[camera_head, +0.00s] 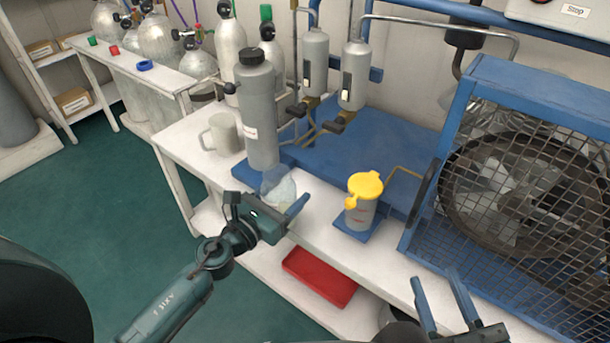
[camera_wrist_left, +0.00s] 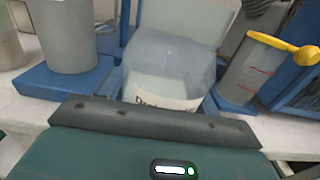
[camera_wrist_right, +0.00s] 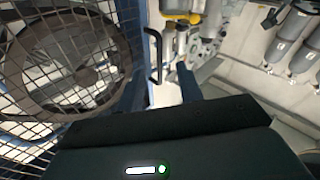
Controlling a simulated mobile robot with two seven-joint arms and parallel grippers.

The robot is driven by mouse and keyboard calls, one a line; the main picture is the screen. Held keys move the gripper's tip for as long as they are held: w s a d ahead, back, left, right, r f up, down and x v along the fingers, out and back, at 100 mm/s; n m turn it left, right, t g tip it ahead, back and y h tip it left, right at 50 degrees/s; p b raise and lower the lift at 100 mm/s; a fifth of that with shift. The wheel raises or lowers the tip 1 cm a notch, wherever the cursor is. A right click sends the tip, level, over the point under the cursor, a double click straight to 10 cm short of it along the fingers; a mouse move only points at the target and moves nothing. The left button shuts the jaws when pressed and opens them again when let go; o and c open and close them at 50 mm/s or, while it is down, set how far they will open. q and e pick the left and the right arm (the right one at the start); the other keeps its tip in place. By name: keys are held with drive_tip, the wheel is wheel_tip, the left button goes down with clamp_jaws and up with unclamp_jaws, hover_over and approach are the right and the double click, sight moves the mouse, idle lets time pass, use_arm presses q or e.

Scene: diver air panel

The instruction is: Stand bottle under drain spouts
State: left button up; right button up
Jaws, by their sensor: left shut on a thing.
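A translucent pale bottle (camera_head: 280,188) with a white label, partly readable, is in my left gripper (camera_head: 270,205) at the front edge of the white bench. It also shows in the left wrist view (camera_wrist_left: 168,72), roughly upright. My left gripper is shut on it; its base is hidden. My right gripper (camera_head: 442,298) is open and empty in front of the bench, near the caged fan.
A tall grey cylinder (camera_head: 260,115) stands left of the bottle, beside a mug (camera_head: 221,134). A yellow-lidded cup (camera_head: 361,208) stands to the right on a blue pad. A blue platform (camera_head: 375,150) lies behind; a caged fan (camera_head: 530,190) fills the right. A red tray (camera_head: 320,277) is below.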

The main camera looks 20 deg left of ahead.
use_arm(q)
drive_tip(key=x, duration=0.3)
drive_tip(key=shift+w, duration=0.1)
drive_tip(key=x, duration=0.4)
drive_tip(key=shift+f+b, duration=0.6)
drive_tip(key=shift+f, duration=0.2)
drive_tip(key=shift+f, duration=0.2)
drive_tip(key=o, duration=1.1)
drive_tip(key=shift+r, duration=0.15)
drive_tip(key=b+v, duration=0.1)
drive_tip(key=v, duration=1.1)
drive_tip(key=shift+r, duration=0.1)
